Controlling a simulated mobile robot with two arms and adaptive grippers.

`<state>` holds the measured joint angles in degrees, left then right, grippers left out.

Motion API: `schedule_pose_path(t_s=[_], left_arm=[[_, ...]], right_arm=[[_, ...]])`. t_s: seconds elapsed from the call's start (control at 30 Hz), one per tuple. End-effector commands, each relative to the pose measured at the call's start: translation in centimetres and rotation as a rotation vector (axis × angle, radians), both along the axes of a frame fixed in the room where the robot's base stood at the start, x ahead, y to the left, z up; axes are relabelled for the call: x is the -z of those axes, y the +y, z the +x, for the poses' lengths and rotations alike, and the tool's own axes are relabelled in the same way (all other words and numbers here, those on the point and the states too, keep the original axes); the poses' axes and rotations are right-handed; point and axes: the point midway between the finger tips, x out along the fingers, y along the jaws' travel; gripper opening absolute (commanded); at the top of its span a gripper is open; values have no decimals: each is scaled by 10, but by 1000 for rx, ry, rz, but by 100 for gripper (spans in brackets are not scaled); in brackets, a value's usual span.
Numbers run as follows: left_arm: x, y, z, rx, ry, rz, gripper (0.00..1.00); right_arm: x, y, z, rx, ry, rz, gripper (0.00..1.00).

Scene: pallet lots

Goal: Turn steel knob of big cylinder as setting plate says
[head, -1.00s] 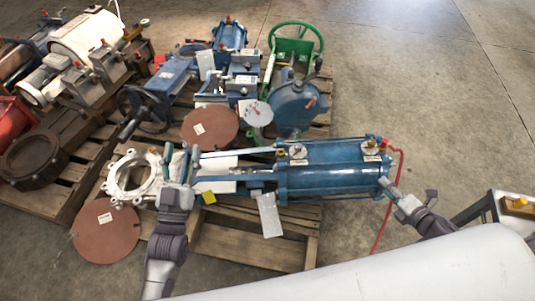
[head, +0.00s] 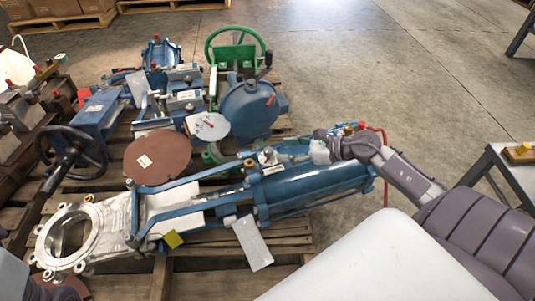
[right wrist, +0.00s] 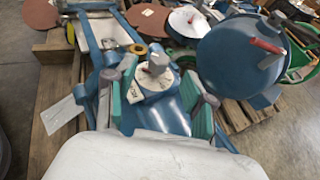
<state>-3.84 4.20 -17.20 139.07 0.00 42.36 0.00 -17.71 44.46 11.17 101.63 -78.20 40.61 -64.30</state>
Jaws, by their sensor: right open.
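The big blue cylinder (head: 312,190) lies along the pallet behind a white gate-valve body (head: 80,235). On its near-end block is a steel knob (right wrist: 157,63) over a round white dial (right wrist: 157,80); they also show in the head view (head: 268,156). A small white plate (right wrist: 136,92) with dark marks, too small to read, sits beside the dial. My right gripper (right wrist: 160,85) is open, its teal-padded fingers on either side of the knob area; I cannot tell whether they touch it. It reaches the cylinder from the right in the head view (head: 294,150).
A blank grey plate (head: 252,242) hangs at the cylinder's side. A blue round housing with a red pointer (head: 252,108), a white gauge disc (head: 207,126), a brown disc (head: 157,155) and a green handwheel (head: 235,48) stand close behind. Open floor lies to the right.

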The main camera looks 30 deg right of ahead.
Motion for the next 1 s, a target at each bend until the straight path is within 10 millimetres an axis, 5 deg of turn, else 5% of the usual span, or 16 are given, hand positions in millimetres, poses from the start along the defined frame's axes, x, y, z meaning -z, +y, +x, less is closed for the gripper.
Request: schedule_pose_path(t_s=[0.3,0.73,1.0], left_arm=[[-7,-1,-2,-3,-56,5,54],[-10,-2,-2,-3,-65,6,54],[-10,-2,-2,-3,-66,6,54]], right_arm=[[21,29,40,2,-2,3,54],[25,35,47,2,1,2,54],[25,35,47,1,2,2,10]])
